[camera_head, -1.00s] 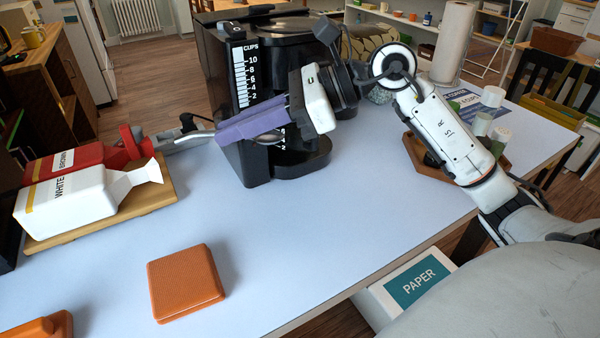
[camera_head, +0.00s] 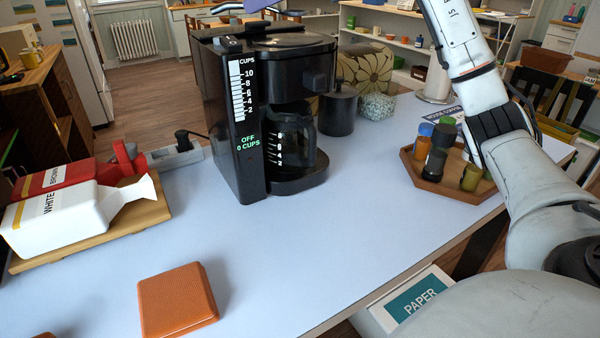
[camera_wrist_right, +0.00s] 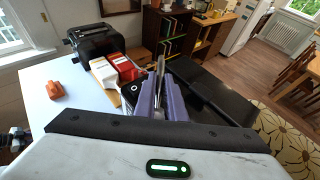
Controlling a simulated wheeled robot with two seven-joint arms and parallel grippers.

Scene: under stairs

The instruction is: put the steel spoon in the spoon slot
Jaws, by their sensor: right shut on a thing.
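My right gripper (camera_wrist_right: 162,98) shows its two purple fingers in the right wrist view, shut on the steel spoon (camera_wrist_right: 160,68), which sticks up between them. In the head view only a bit of the right gripper (camera_head: 258,5) shows at the top edge, above the coffee maker, and a grey end of the spoon (camera_head: 226,7) shows to its left. The rest of both is cut off there. I cannot make out a spoon slot in either view.
The black coffee maker (camera_head: 212,115) stands mid-table. White (camera_head: 60,222) and red (camera_head: 60,178) cartons lie on a board at left. An orange box (camera_head: 177,300) lies in front. A wooden tray (camera_head: 435,188) of jars stands at right. The middle front is clear.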

